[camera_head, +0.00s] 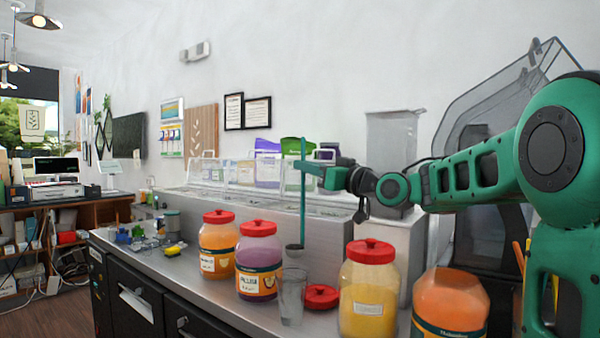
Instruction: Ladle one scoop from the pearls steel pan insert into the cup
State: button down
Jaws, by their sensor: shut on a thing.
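My gripper (310,168) is shut on the upper part of a ladle (303,205) with a long teal handle. The ladle hangs upright, and its small dark bowl (294,249) is just above a clear cup (292,297). The bowl appears over or close to the cup's mouth; its contents cannot be made out. The cup stands upright on the steel counter near the front edge. Steel pan inserts (331,211) sit in the raised counter behind; their contents are hidden, and I cannot tell which holds the pearls.
Red-lidded jars (217,247), (258,262) stand left of the cup, another jar (369,290) right. A loose red lid (321,297) lies beside the cup. An open orange jar (450,303) is at front right. Small items (135,236) lie on the counter's left end.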

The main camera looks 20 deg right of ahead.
jog(key=w+d+f, duration=0.2)
jog(key=d+f, duration=0.1)
jog(key=w+a+f+n+g+h, duration=0.15)
jog(key=a+n+g, duration=0.35)
jog(key=a, duration=0.7)
jog(key=w+a+f+n+g+h, duration=0.1)
jog(key=a+f+n+h, duration=0.4)
jog(key=a+f, duration=0.7)
jog(key=shift+w+a+f+n+g, duration=0.4)
jog(key=shift+w+f+n, duration=0.25)
jog(key=shift+w, duration=0.2)
jog(key=shift+d, duration=0.1)
dwell(0.9)
